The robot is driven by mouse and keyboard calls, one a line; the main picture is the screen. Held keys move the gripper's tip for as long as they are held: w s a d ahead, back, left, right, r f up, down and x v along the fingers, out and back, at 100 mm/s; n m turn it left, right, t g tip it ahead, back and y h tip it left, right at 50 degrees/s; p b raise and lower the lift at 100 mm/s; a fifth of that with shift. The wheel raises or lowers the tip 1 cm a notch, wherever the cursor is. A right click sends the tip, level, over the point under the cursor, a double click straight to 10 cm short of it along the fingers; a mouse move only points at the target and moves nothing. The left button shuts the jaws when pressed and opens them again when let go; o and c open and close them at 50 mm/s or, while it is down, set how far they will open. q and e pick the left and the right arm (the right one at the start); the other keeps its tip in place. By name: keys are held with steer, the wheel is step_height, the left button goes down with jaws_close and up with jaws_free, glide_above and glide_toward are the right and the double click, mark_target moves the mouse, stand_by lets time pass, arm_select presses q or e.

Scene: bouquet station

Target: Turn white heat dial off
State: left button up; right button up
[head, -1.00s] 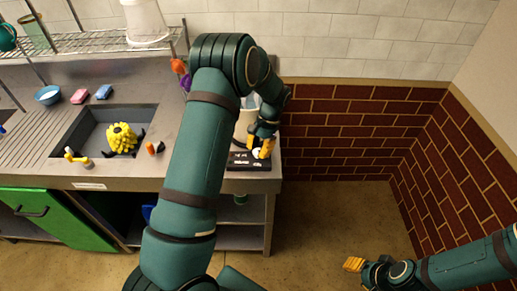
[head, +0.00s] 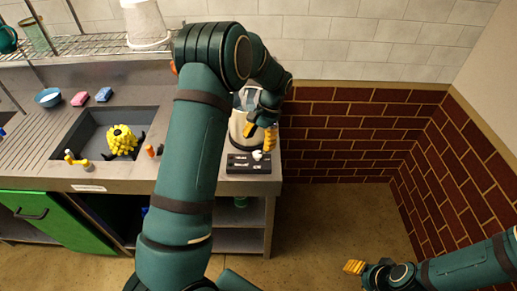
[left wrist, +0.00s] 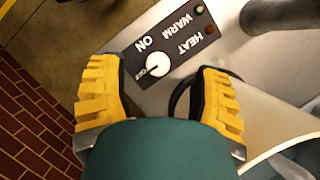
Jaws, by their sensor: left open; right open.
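The white dial (head: 257,155) sits on a black control panel (head: 240,166) at the counter's right end. In the left wrist view the dial (left wrist: 155,66) is round and white beside the printed word ON, with HEAT and WARM further along the panel (left wrist: 180,50). The dial's exact setting is hard to read. My left gripper (head: 261,137) is open, just above and behind the dial, apart from it. In the left wrist view its yellow fingers stand on either side of the dial with nothing between them. My right gripper (head: 356,267) is open and empty over the floor.
A pale rounded vessel (head: 238,128) stands right behind the panel, partly hidden by my left arm. A sink (head: 85,128) with a yellow flower cluster (head: 121,139) lies to the left. A brick wall (head: 340,130) is at right, with open floor before it.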

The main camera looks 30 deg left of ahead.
mark_target(258, 153)
arm_select(q)
steer(key=shift+r, duration=2.25)
steer(key=shift+f, duration=0.1)
